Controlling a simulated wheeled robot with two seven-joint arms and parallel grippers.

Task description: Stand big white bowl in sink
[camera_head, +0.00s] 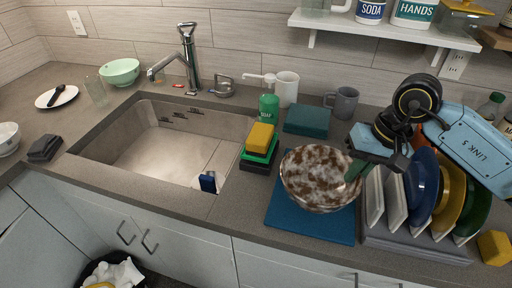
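The big white bowl (318,180), heavily stained brown, is over the blue mat (285,222) on the counter right of the sink. I cannot tell whether it rests on the mat or is just above it. My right gripper (357,170) is at the bowl's right rim, with a greenish fingertip over the rim. Its other finger is hidden, so its grip is unclear. The sink (150,150) is left of the bowl, with a dark blue item (208,182) in its front right corner. My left gripper is not in view.
A yellow and green sponge stack (260,145) and soap bottle (269,106) stand between sink and bowl. A plate rack (410,240) with several plates is close on the right. The faucet (190,58) rises behind the sink. The sink's middle is clear.

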